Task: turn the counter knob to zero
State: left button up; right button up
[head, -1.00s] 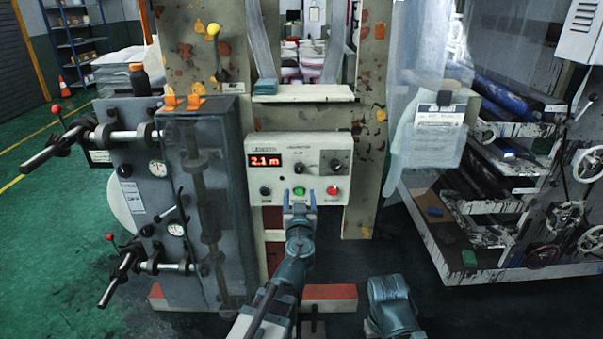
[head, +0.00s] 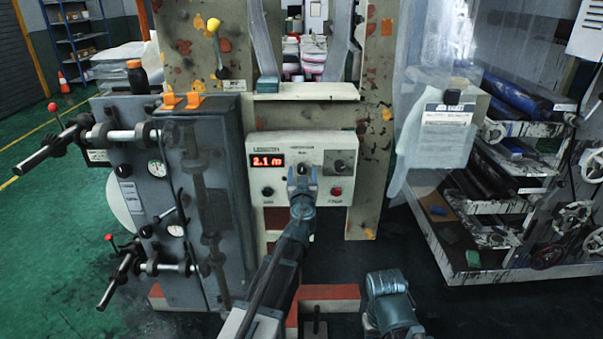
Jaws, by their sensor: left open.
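The white control box (head: 263,196) stands ahead of me, its red display (head: 267,160) reading about 2.1 m. A small black knob (head: 302,169) sits in the middle of the panel, and a larger dark knob (head: 340,167) sits on a dark square plate to its right. My left gripper (head: 302,170) is open, its fingers on either side of the middle knob as seen from here. I cannot tell whether they touch it. The gripper hides the green button.
A black button (head: 267,191) and a red button (head: 336,191) sit low on the panel. A cream shelf (head: 305,92) juts out above the box. A grey cabinet with levers (head: 170,230) stands close on the left. A plastic-wrapped box (head: 440,135) hangs on the right.

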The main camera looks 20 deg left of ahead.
pick_arm(q)
grip_shut()
jog(key=shift+m, duration=0.3)
jog(key=m, duration=0.8)
jog(key=shift+m, duration=0.3)
jog(key=m, duration=0.4)
jog(key=shift+s, duration=0.1)
jog(key=m, duration=0.4)
jog(key=shift+m, duration=0.5)
